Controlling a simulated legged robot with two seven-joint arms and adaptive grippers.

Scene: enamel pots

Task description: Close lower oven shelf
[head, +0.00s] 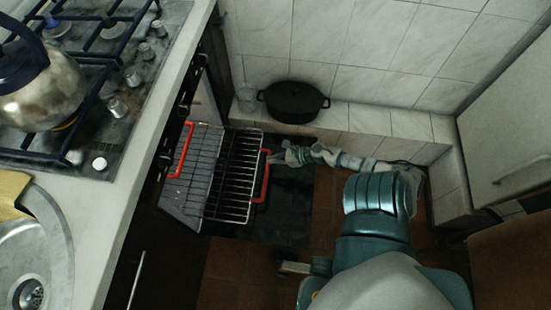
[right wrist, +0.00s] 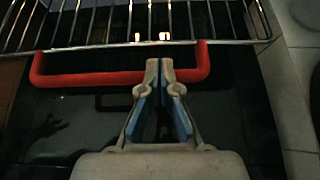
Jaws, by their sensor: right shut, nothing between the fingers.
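The lower oven shelf (head: 232,178) is a wire rack that sticks out of the oven over the dark open door (head: 290,205). Its red handle (head: 265,180) is at its outer edge. My right gripper (head: 280,154) is at the handle's far end, at the top in the head view. In the right wrist view, the shut fingertips (right wrist: 166,64) overlap the red handle (right wrist: 100,78) near its right end, with nothing between them. Whether they touch it is not clear. The wire rack (right wrist: 90,25) lies beyond.
An upper rack (head: 200,150) with its own red handle (head: 183,150) sits left of the lower shelf. A black pot (head: 293,102) stands on the tiled ledge. A kettle (head: 40,90) is on the hob. Brown floor tiles (head: 240,265) show below the door.

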